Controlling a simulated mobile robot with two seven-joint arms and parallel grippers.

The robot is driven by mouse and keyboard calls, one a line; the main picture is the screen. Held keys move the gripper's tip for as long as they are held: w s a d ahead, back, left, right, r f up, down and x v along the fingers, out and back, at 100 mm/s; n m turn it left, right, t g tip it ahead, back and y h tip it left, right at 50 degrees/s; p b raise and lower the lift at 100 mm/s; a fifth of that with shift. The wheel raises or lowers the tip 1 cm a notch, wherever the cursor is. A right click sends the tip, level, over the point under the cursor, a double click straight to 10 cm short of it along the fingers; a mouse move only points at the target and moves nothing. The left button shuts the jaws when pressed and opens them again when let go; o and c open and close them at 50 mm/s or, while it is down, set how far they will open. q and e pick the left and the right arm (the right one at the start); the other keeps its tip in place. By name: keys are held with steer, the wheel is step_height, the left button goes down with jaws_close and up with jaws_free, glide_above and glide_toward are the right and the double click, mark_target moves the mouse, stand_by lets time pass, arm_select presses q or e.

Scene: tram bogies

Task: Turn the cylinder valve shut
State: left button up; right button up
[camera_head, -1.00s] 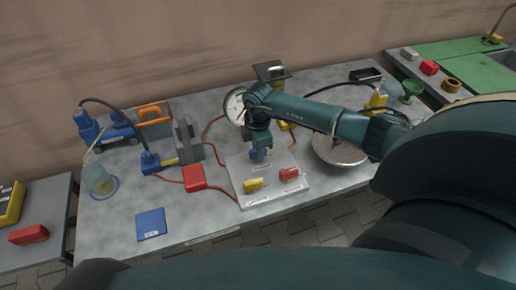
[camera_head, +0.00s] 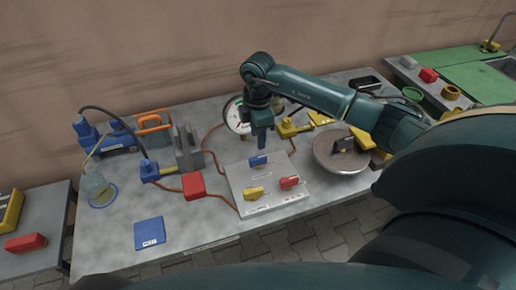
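A light grey panel (camera_head: 240,184) lies on the workbench and bears three valve handles: a blue one (camera_head: 258,161) at the back, a yellow one (camera_head: 254,193) at the front left and a red one (camera_head: 289,183) at the front right. Small labels on the panel are too small to read, so I cannot tell which is the cylinder valve. My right gripper (camera_head: 262,146) points down just above and behind the blue handle, apart from it. Its fingers look close together, but I cannot tell whether they are shut. My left gripper is not in view.
A round gauge (camera_head: 235,115) stands behind the panel. A round metal dish (camera_head: 334,159) is to its right. A red box (camera_head: 193,186), a grey upright block (camera_head: 187,151) and hoses lie to its left. A blue square (camera_head: 149,232) lies at the front left, with bare bench around it.

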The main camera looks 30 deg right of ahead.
step_height(320, 180, up, 4)
steer(key=shift+f, duration=0.2)
stand_by(0.4)
steer(key=shift+f, duration=0.1)
